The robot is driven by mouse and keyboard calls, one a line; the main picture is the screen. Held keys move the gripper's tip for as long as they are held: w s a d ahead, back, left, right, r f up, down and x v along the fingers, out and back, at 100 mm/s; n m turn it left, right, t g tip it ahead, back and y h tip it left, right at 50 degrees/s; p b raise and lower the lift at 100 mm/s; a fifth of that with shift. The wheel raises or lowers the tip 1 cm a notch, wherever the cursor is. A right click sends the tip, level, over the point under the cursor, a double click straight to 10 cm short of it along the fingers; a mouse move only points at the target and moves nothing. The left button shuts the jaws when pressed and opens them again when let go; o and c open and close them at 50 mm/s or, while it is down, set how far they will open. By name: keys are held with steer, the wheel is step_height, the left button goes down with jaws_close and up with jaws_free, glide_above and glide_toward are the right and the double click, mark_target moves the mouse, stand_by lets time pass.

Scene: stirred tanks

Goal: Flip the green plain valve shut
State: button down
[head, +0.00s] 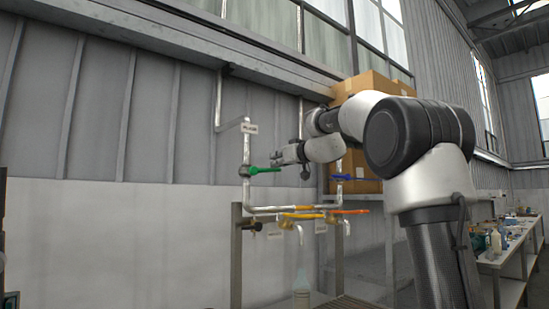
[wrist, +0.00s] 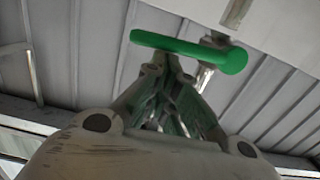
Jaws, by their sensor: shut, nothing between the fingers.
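The green valve handle (head: 264,170) is on the left vertical pipe in the head view. It sticks out to the right of the pipe, close to level. My gripper (head: 273,160) is shut and empty at the handle's right end. In the wrist view the green handle (wrist: 190,50) lies across the picture just beyond my shut fingertips (wrist: 168,62). Whether the fingers touch the handle I cannot tell. The metal valve body (wrist: 205,75) shows partly behind the handle.
A blue handle (head: 345,178) is on the right pipe. Yellow (head: 300,215) and orange (head: 350,212) handles sit on the lower pipes. Cardboard boxes (head: 372,84) stand behind my arm. A bottle (head: 301,290) stands below the pipes. A workbench (head: 505,255) is at the far right.

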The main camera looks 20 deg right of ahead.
steer(key=shift+w+d+f+m, duration=0.1)
steer(key=shift+d+f+m, duration=0.05)
steer(key=shift+f+m, duration=0.2)
steer(key=shift+r, duration=0.15)
stand_by(0.3)
